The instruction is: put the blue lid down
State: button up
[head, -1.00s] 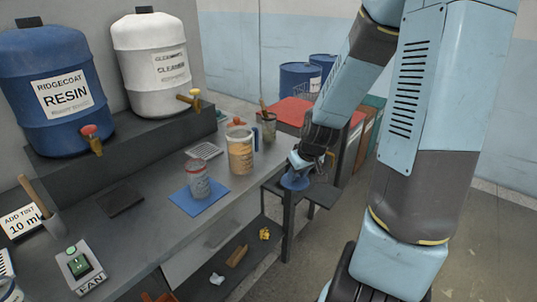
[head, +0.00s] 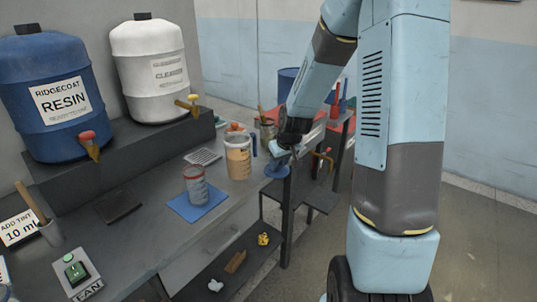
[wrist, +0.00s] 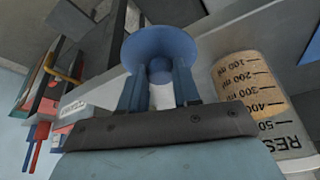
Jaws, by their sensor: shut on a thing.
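The blue lid (wrist: 160,45) is a round disc with a small knob. It is held between the two fingers of my gripper (wrist: 160,88) in the wrist view. In the head view the lid (head: 277,171) hangs under my gripper (head: 282,158), near the right end of the grey bench. The jaws are shut on the knob. In the head view, the lid appears at the bench's front edge, just right of the measuring jug (head: 238,157); I cannot tell whether it touches the bench.
The jug also shows in the wrist view (wrist: 250,85). A can (head: 195,186) stands on a blue mat (head: 212,207). A pot with brushes (head: 267,132) stands behind the jug. A grid tray (head: 203,156) lies further left. Bare bench top (head: 150,222) shows left of the mat.

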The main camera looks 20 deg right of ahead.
jog(key=w, duration=0.2)
jog(key=w+a, duration=0.1)
jog(key=w, duration=0.4)
jog(key=shift+a, duration=0.35)
jog(key=shift+w+a+f, duration=0.1)
jog(key=shift+w+f, duration=0.15)
jog(key=shift+w, duration=0.05)
jog(key=shift+f, duration=0.1)
jog(key=o, duration=0.7)
jog(key=shift+f, duration=0.1)
